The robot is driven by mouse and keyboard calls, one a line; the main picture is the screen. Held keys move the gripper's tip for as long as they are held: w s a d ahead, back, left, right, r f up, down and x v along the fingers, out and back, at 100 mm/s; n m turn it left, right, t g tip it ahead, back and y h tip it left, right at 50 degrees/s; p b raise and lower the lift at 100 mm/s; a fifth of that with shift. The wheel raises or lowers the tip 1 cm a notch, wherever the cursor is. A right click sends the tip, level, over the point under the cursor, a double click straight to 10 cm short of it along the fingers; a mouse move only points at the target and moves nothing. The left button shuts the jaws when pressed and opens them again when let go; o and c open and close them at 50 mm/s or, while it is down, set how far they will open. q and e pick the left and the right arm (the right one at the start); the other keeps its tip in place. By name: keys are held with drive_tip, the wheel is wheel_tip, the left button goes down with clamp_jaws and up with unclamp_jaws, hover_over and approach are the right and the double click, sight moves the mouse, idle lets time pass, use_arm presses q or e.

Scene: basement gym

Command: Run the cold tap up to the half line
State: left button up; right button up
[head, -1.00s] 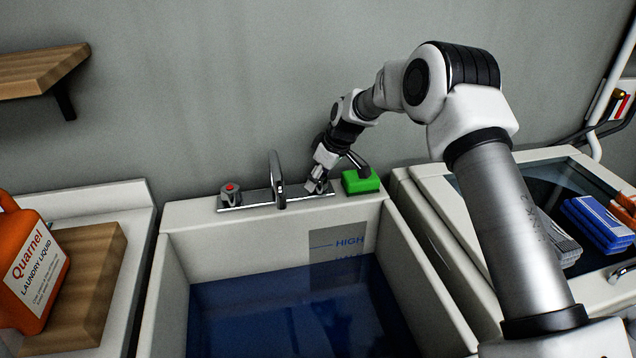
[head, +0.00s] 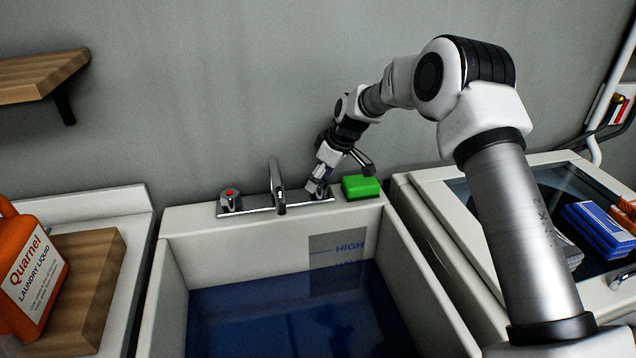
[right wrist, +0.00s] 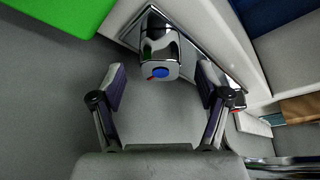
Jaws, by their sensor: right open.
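The cold tap (right wrist: 160,72), a chrome knob with a blue cap, shows between my fingertips in the right wrist view. My right gripper (head: 318,186) is open around or just short of the knob; I cannot tell whether it touches. In the head view the gripper largely hides this tap. The chrome spout (head: 278,186) stands at the middle of the tap base. The sink (head: 174,275) holds dark blue water (head: 270,320). The grey level plate (head: 325,246) reads HIGH above the water; its HALF lettering is at about the water surface. No stream is clearly visible. My left gripper is out of view.
A red-capped hot tap (head: 231,200) is left of the spout. A green sponge (head: 361,187) lies on the ledge close right of my gripper. An orange laundry bottle (head: 30,275) is at left, and a glass-topped machine (head: 420,205) at right.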

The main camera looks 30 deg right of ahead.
drive_tip(key=v, duration=0.9)
drive_tip(key=shift+r, duration=0.3)
drive_tip(key=shift+s, duration=0.15)
